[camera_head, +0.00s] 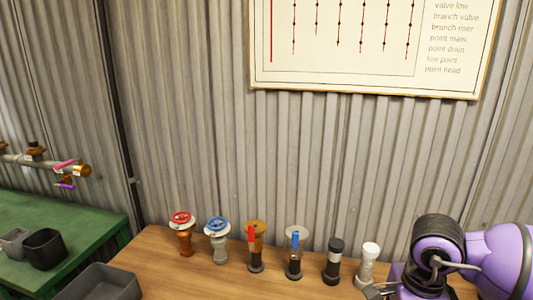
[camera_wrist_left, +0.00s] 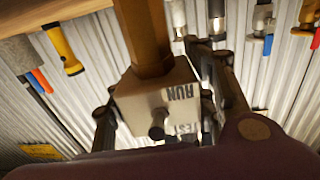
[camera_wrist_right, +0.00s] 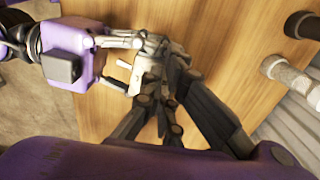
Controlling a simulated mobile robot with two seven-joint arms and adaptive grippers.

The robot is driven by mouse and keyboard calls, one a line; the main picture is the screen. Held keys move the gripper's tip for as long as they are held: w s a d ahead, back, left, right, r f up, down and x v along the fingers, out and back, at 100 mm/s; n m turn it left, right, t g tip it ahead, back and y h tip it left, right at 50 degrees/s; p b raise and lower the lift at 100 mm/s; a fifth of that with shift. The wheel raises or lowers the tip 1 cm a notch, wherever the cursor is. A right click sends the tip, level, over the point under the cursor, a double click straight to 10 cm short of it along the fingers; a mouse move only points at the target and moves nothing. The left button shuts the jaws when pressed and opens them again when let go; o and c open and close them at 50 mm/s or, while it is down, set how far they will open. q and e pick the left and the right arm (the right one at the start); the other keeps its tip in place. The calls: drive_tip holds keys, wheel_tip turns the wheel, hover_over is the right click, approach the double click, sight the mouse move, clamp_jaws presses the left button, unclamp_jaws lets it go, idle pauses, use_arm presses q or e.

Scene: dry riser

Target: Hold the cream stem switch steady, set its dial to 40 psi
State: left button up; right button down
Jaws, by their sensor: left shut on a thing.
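The cream stem switch (camera_wrist_left: 158,95) is a boxy cream body with RUN and TEST lettering on one face. A brown hexagonal stem (camera_wrist_left: 143,38) runs out of it, and a dark round stub (camera_wrist_left: 157,126) sticks out of one face. My left gripper (camera_wrist_left: 160,112) is shut on the body, a finger on either side. In the right wrist view, part of the cream switch (camera_wrist_right: 150,52) shows between the two grippers. My right gripper (camera_wrist_right: 168,82) has its fingers close together right at the switch; whether they touch it is unclear. No dial reading is legible.
Several valves stand along the bench's back, including a red-wheel valve (camera_head: 181,230), a blue-wheel valve (camera_head: 217,238) and a white fitting (camera_head: 368,262) near my right arm. A grey tray (camera_head: 108,285) sits at the left end. A corrugated wall rises behind. The bench front looks clear.

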use_arm(q)
drive_tip(key=shift+w+a+f, duration=0.1)
drive_tip(key=shift+w+a, duration=0.05)
use_arm(e)
drive_tip(key=shift+s+f, duration=0.25)
drive_tip(key=shift+f, duration=0.05)
drive_tip(key=shift+w+a+r, duration=0.1)
drive_tip(key=shift+a, duration=0.15)
drive_tip(key=shift+w+a+r, duration=0.1)
drive_tip(key=shift+w+r, duration=0.05)
drive_tip(key=shift+r, duration=1.45)
drive_tip(key=shift+w+r, duration=0.1)
drive_tip(key=shift+r, duration=1.45)
use_arm(q)
drive_tip(key=o, duration=1.6)
